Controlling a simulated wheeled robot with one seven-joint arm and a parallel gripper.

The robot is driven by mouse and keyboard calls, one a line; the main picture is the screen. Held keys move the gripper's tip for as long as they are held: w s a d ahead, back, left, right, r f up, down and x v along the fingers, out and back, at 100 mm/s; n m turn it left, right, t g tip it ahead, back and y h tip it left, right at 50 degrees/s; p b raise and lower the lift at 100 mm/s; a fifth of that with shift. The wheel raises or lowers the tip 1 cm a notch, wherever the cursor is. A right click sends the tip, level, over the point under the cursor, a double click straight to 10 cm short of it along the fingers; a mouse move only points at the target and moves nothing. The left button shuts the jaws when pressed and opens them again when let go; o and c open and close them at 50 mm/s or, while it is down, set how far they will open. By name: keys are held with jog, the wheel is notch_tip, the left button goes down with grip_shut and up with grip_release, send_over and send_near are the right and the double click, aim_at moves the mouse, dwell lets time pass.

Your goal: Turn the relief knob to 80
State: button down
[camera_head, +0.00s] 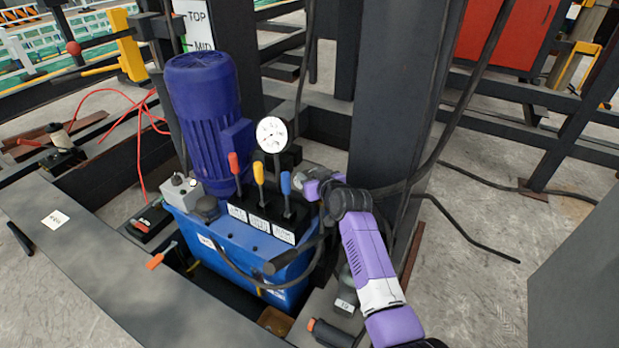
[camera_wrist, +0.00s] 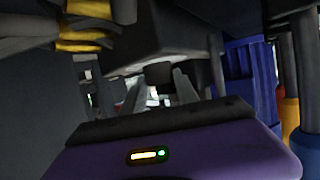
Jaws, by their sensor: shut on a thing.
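The blue hydraulic power unit (camera_head: 235,248) stands in the middle of the head view, with a blue motor (camera_head: 203,95) and a round white pressure gauge (camera_head: 271,134) on it. My gripper (camera_head: 306,180) is at the unit's right side, just below and right of the gauge. It is shut on the relief knob, which is mostly hidden by the gripper in the head view. In the wrist view, my gripper's fingers (camera_wrist: 160,92) reach forward to a dark round part (camera_wrist: 159,73) between their tips. The knob's setting and the gauge reading are too small to read.
Three levers, red (camera_head: 234,164), yellow (camera_head: 259,175) and blue (camera_head: 286,184), stand close left of my gripper. A thick dark post (camera_head: 392,90) rises right behind my arm. Black hoses (camera_head: 440,150) hang beside it. Open floor (camera_head: 480,240) lies to the right.

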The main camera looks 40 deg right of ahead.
jog(key=n+y+b, duration=0.1)
jog(key=b, duration=0.1)
jog(key=n+y+b, duration=0.2)
jog(key=d+f+n+y+b, duration=0.1)
jog(key=y+b, duration=0.1)
jog(key=b, duration=0.1)
jog(key=shift+t, duration=0.4)
jog(key=n+y+b, duration=0.1)
jog(key=b, duration=0.1)
jog(key=n+g+y+b, duration=0.1)
jog(key=n+y+b, duration=0.3)
jog(key=b, duration=0.1)
jog(key=shift+r+g, duration=0.3)
jog(key=shift+g, duration=0.1)
jog(key=shift+r+n+y, duration=0.1)
jog(key=shift+n+y, duration=0.2)
jog(key=shift+y, duration=0.1)
jog(key=c, duration=0.9)
grip_release()
jog(key=shift+d, duration=0.1)
jog(key=p+v, duration=0.2)
jog(key=v, duration=0.5)
jog(key=shift+s+d+r, duration=0.15)
jog(key=shift+s, duration=0.15)
